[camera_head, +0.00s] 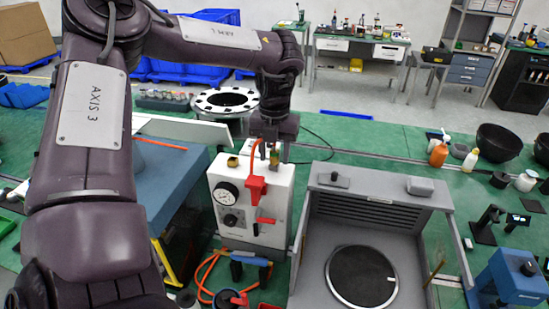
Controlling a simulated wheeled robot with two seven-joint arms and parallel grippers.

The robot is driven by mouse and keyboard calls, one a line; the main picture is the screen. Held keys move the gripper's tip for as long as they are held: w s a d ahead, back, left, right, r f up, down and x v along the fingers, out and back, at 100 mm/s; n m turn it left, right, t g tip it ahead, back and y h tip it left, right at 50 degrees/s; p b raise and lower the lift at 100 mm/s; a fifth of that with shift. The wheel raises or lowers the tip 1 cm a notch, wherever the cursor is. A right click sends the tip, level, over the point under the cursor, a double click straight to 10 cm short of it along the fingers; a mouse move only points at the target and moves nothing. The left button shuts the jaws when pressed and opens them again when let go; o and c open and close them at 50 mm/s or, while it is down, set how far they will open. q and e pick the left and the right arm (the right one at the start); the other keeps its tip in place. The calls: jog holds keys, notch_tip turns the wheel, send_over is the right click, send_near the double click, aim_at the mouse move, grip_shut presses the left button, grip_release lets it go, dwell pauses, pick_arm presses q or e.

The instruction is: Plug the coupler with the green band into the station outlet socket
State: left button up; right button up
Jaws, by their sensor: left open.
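The white station box (282,190) stands on the green bench near the middle, with a round gauge (225,194) and a red lever on its front. My left gripper (273,154) is open at the top of the box, pointing down. A small coupler with what looks like a green band (275,158) is between or just behind its fingers; contact cannot be told. A red fitting (257,187) hangs at the box front below an orange hose piece. A brass fitting (232,162) sits on the box's top left; I cannot tell whether it is the outlet socket. My right gripper is out of view.
An orange hose (207,272) loops on the bench below the box, near a blue holder (250,260). A grey open-topped enclosure (312,257) with a round dark plate stands close on the right. A blue-grey case (165,185) is on the left.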

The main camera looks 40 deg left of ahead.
pick_arm(q)
grip_shut()
jog(key=shift+r, duration=0.1)
jog(key=shift+r+p, duration=1.55)
jog(key=shift+r, duration=0.45)
jog(key=shift+r+p, duration=0.35)
jog(key=shift+r, duration=0.6)
